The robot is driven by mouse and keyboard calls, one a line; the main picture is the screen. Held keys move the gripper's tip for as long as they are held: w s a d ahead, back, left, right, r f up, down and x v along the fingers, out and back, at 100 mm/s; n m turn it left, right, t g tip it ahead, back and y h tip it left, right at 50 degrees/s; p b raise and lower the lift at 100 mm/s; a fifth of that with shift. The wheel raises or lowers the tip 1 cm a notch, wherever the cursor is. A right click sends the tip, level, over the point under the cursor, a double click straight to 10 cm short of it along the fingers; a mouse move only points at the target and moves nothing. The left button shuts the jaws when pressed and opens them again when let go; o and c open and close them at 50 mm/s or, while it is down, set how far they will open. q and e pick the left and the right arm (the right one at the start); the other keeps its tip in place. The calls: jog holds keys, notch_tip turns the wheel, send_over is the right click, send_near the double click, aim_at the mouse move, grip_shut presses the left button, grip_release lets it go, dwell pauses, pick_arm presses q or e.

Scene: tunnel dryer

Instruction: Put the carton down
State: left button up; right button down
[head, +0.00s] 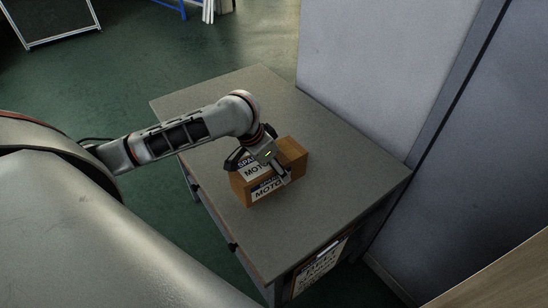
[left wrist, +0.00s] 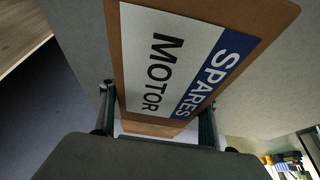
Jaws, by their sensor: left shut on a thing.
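The carton (head: 293,153) is a brown box with white and blue labels reading "SPARES MOTOR". In the head view it is over the middle of the grey table (head: 330,200); I cannot tell whether it touches the top. My left gripper (head: 268,168) reaches in from the left and is shut on the carton, with its fingers on opposite sides. In the left wrist view the labelled face of the carton (left wrist: 200,50) fills the upper middle, between the two fingers of the left gripper (left wrist: 155,110). My right gripper is not in view.
The tabletop around the carton is bare. A pale cabinet or wall panel (head: 375,70) stands along the table's right and back side. Green floor (head: 130,65) is open to the left.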

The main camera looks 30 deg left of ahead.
aim_at(269, 171)
pick_arm(q)
jog(key=shift+f, duration=2.1)
jog(key=o, duration=2.1)
jog(key=shift+f, duration=0.15)
jog(key=v, duration=1.2)
jog(key=shift+s, duration=0.1)
